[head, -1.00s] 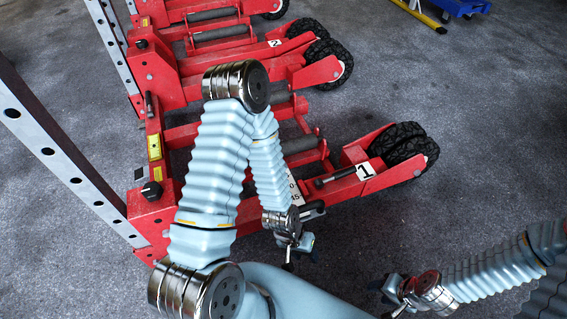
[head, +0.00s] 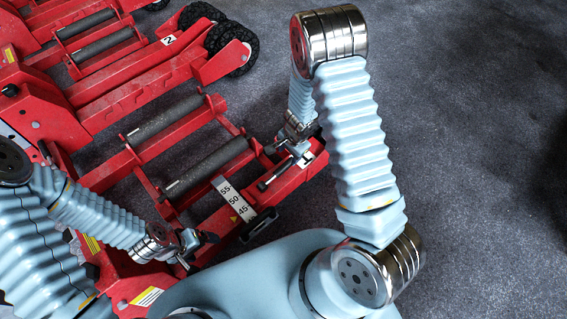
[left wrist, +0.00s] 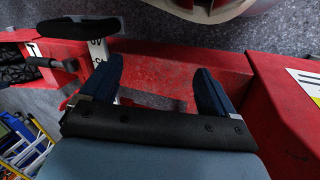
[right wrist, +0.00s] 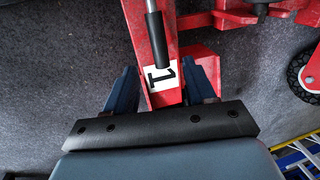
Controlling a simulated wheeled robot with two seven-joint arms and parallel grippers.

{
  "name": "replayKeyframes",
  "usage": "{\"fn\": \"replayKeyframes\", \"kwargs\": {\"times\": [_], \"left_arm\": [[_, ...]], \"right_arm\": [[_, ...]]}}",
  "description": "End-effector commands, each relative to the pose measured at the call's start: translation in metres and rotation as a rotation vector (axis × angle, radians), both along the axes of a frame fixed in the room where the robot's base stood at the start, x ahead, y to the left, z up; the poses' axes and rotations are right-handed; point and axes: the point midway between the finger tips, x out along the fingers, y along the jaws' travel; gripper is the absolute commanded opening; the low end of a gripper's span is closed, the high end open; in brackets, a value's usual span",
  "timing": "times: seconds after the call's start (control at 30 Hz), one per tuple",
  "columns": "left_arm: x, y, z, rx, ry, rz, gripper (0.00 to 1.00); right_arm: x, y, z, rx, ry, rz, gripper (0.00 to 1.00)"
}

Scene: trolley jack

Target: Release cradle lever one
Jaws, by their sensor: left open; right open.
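Cradle lever one is a dark-gripped bar (head: 277,173) on the red arm marked 1 of the nearest cradle. In the right wrist view its black grip (right wrist: 158,38) ends just above the white 1 label (right wrist: 162,76). My right gripper (head: 297,150) is open over that arm; in the right wrist view its fingers stand either side of the label end of the beam (right wrist: 165,82), with no grasp seen. My left gripper (head: 198,243) is open and low at the near side of the cradle, left of the black pedal (head: 258,225). The left wrist view shows red frame beyond its fingers (left wrist: 158,85).
A second red cradle marked 2 (head: 170,42) stands behind, with black wheels (head: 222,45). Dark rollers (head: 205,167) span the near cradle. A 45-50-55 scale (head: 234,198) lies by the pedal. The grey floor to the right (head: 480,130) is clear.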

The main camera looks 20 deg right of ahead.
Motion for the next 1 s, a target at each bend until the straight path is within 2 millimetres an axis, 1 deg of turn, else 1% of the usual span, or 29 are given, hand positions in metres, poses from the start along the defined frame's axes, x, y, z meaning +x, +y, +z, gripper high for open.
{"fn": "replayKeyframes", "kwargs": {"times": [0.03,0.1,0.23,0.4,0.57,0.83,0.87,1.0], "left_arm": [[0.001,0.002,-0.012,0.002,-0.001,0.004,0.89],[0.002,0.004,-0.019,0.005,-0.003,0.008,0.89],[0.003,0.008,-0.031,0.013,-0.006,0.016,0.89],[0.005,0.012,-0.04,0.019,-0.01,0.023,0.89],[0.006,0.014,-0.043,0.021,-0.011,0.026,0.89],[0.006,0.014,-0.043,0.021,-0.011,0.026,0.89],[0.006,0.014,-0.043,0.021,-0.011,0.026,0.89],[0.006,0.014,-0.043,0.021,-0.011,0.026,0.89]], "right_arm": [[0.001,0.001,-0.02,0.001,0.004,-0.002,0.55],[0.004,0.002,-0.037,0.0,0.003,-0.001,0.55],[0.009,0.003,-0.064,-0.001,0.003,-0.002,0.55],[0.014,0.006,-0.088,0.0,0.003,0.0,0.55],[0.017,0.007,-0.096,-0.001,0.002,0.002,0.55],[0.017,0.007,-0.096,-0.001,0.002,0.002,0.55],[0.017,0.007,-0.096,-0.001,0.002,0.002,0.52],[0.017,0.007,-0.096,-0.001,0.002,0.002,0.3]]}}
